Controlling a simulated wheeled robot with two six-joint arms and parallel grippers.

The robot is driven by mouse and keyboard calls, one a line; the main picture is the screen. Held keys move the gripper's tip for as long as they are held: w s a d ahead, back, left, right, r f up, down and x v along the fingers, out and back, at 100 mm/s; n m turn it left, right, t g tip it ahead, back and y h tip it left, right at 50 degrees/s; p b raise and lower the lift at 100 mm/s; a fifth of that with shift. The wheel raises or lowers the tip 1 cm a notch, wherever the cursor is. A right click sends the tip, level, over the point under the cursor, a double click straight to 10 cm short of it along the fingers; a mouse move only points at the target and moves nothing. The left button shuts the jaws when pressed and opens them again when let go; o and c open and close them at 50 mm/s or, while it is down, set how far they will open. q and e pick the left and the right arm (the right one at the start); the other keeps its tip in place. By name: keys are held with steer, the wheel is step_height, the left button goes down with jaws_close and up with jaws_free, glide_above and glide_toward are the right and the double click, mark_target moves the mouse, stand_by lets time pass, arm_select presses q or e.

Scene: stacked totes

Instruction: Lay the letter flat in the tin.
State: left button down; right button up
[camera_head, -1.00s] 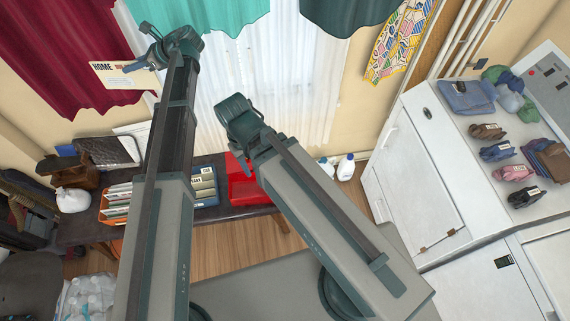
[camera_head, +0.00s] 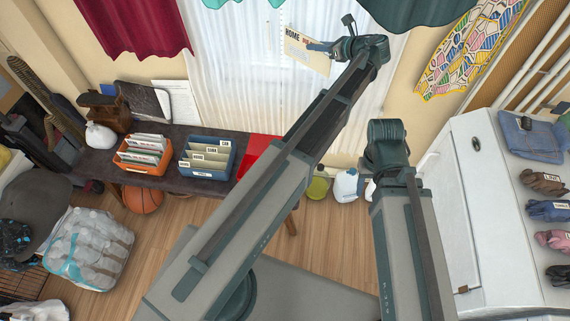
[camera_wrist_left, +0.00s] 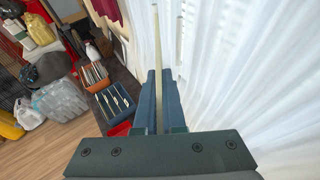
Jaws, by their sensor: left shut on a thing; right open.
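The letter (camera_head: 303,54) is a cream envelope marked HOME. My left gripper (camera_head: 322,46) is shut on its edge and holds it up in front of the white curtain. In the left wrist view the letter (camera_wrist_left: 157,50) stands edge-on between the blue fingers. A red box (camera_head: 262,150), which may be the tin, is at the right end of the dark table, partly hidden by my left arm. My right gripper (camera_head: 368,186) is low beside the white washer, mostly hidden by its own arm; it is open and holds nothing I can see.
On the dark table (camera_head: 102,166), an orange box (camera_head: 145,168) and a blue box (camera_head: 205,172) hold upright papers. Bottles (camera_head: 345,184) stand on the floor beyond the table. A white washer (camera_head: 474,200) is at the right.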

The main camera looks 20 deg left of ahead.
step_height(320, 180, down, 43)
steer(key=d+b, duration=0.1)
steer(key=b, duration=4)
steer(key=shift+d+f, duration=0.2)
steer(key=shift+d, duration=0.1)
arm_select(q)
step_height(320, 180, down, 44)
steer(key=d, duration=0.2)
arm_select(e)
steer(key=shift+o, duration=0.6)
steer(key=shift+f+b, duration=0.15)
steer(key=shift+b, duration=0.3)
arm_select(q)
steer(key=s+a+n+g+y, duration=0.1)
steer(key=s+a+n, duration=0.4)
steer(key=s, duration=0.4)
steer(key=s+a+r+n+g, duration=0.1)
steer(key=s+a+n+g, duration=0.1)
steer(key=s+a+n, duration=0.3)
steer(key=s+a, duration=0.1)
steer(key=s, duration=0.3)
steer(key=shift+a+r+n+g+y, duration=0.2)
steer(key=shift+a+n+g+y, duration=0.1)
steer(key=shift+y, duration=0.1)
arm_select(e)
steer(key=shift+f, duration=0.2)
